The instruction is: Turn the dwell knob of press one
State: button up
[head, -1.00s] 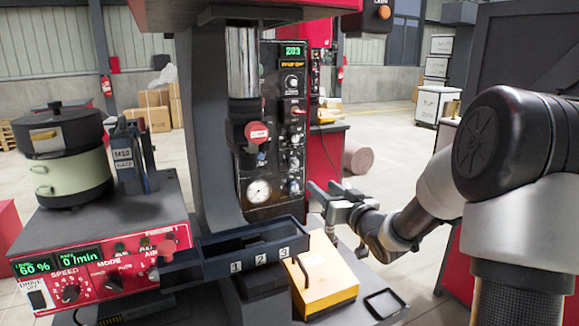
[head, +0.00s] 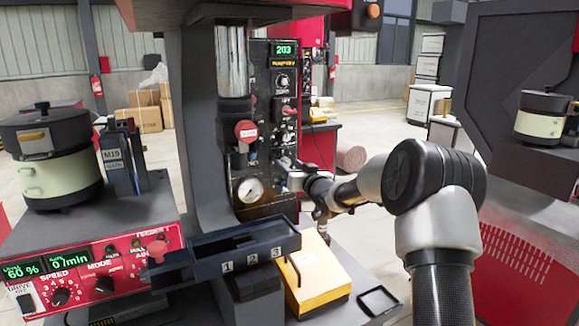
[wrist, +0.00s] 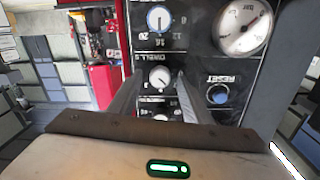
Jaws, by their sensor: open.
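In the wrist view, which shows the panel upside down, a white round knob (wrist: 160,77) sits next to the DWELL S lettering. Another knob with a numbered scale (wrist: 160,18) lies above it in that picture. My gripper (head: 287,176) reaches the lower right part of the panel. Its fingers (wrist: 156,95) are open, one on each side of the white knob in the wrist view. I cannot tell whether they touch it.
A pressure gauge (wrist: 243,25) and a blue RESET button (wrist: 218,95) are close to the right finger in the wrist view. A tray numbered 1 to 3 (head: 245,249) and a yellow box (head: 318,278) stand below my gripper. The press column (head: 200,130) is left of it.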

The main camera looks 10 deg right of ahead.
jog(key=shift+w, duration=0.2)
jog(key=c, duration=1.1)
jog(key=shift+o, duration=0.2)
